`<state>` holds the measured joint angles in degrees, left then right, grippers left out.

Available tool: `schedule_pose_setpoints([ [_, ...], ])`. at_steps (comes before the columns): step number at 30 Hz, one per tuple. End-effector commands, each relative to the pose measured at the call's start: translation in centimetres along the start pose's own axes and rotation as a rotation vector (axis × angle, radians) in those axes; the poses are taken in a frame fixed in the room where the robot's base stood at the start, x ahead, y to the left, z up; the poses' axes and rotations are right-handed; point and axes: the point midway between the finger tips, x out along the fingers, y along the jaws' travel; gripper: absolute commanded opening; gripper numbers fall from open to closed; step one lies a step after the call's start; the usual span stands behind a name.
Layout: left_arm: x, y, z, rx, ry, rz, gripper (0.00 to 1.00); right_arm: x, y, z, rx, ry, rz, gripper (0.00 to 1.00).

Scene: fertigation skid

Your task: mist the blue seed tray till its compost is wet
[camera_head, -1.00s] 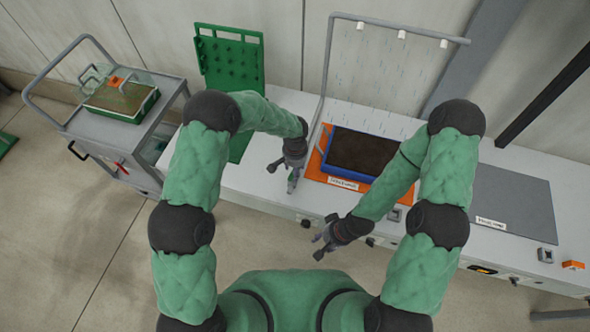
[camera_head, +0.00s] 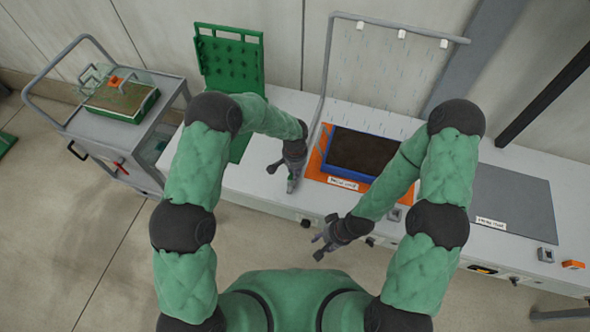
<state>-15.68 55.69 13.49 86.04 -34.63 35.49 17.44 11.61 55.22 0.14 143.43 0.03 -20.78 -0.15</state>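The blue seed tray (camera_head: 340,171) sits on an orange mat (camera_head: 316,165) with a label at its front edge. Dark brown compost (camera_head: 362,152) fills it; its right side is partly behind my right arm. Fine pale streaks of mist fall behind and above the tray from a grey overhead bar (camera_head: 392,25) with white nozzles. My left gripper (camera_head: 281,178) is over the bench just left of the mat, fingers apart and nothing seen between them. My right gripper (camera_head: 317,248) is in front of the bench edge, fingers apart and empty.
A trolley (camera_head: 150,150) at the left carries a green tray (camera_head: 125,106) under a clear cover. A green pegged panel (camera_head: 229,62) stands at the back of the bench. A grey labelled mat (camera_head: 512,210) lies clear on the right. Small controls line the bench front.

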Motion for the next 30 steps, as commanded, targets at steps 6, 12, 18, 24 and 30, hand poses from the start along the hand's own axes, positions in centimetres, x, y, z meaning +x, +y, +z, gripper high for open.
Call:
schedule_pose_setpoints([
  [6,0.1,0.0,0.0,0.104,0.001,-0.001,0.0,0.5,0.2,0.0,0.0,0.0,0.0,0.4],
  [12,0.1,0.0,0.1,0.27,0.001,-0.001,0.0,1.1,0.4,0.0,0.0,0.0,0.0,0.4],
  [18,0.0,-0.1,0.2,0.461,0.0,-0.001,0.0,1.5,0.5,-0.1,0.0,0.0,0.0,0.4],
  [24,0.0,-0.1,0.3,0.651,0.001,-0.001,0.0,1.7,0.6,-0.1,0.0,0.0,0.0,0.4],
  [30,0.0,-0.2,0.4,0.84,0.0,0.0,0.0,1.7,0.6,-0.1,0.0,0.0,0.0,0.4],
])
